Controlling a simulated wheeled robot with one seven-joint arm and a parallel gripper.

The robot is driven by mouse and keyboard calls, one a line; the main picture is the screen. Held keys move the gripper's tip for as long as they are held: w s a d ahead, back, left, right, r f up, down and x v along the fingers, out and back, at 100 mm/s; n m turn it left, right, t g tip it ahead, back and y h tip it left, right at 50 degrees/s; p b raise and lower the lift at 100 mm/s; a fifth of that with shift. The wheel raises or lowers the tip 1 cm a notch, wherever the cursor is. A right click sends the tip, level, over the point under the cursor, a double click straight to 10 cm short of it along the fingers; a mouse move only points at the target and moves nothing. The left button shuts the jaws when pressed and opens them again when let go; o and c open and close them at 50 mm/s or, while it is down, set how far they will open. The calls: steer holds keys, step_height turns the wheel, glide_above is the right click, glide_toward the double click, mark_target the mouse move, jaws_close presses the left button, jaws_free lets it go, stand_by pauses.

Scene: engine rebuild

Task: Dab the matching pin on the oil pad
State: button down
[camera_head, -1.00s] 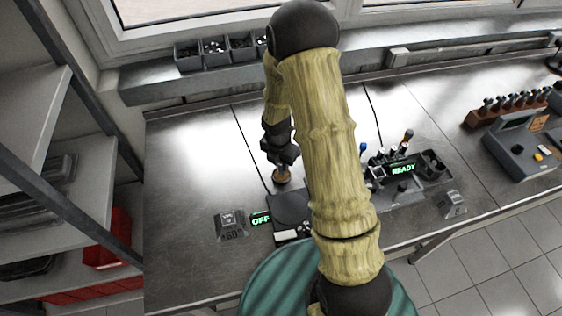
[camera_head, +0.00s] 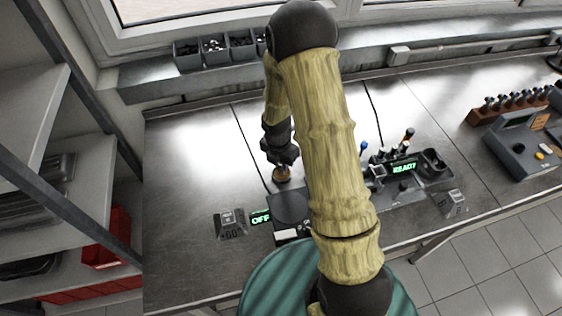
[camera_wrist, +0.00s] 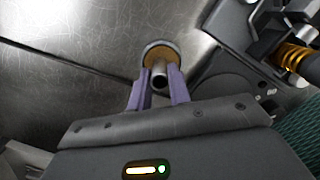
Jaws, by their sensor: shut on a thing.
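My gripper (camera_wrist: 160,88) is shut on a grey, tube-like pin (camera_wrist: 160,74), seen end-on between its two purple fingers in the wrist view. The oil pad (camera_wrist: 163,48), a round tan pad with a metal rim, lies right at the pin's far end. Whether the pin touches the pad cannot be told for sure. In the head view my gripper (camera_head: 285,157) points down over the small round brown pad (camera_head: 281,175) on the bench. The pin is too small to make out there.
A dark scale (camera_head: 290,207) with a green OFF display (camera_head: 260,217) stands just in front of the pad. A fixture showing READY (camera_head: 404,168) is to the right. The metal bench (camera_head: 195,150) is clear to the left. Small parts bins (camera_head: 214,47) line the back ledge.

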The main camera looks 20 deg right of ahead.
steer(key=shift+s+f, duration=0.15)
steer(key=shift+f, duration=0.3)
stand_by(0.8)
stand_by(0.8)
steer(key=shift+r+p, duration=3.05)
steer(key=shift+r, duration=0.5)
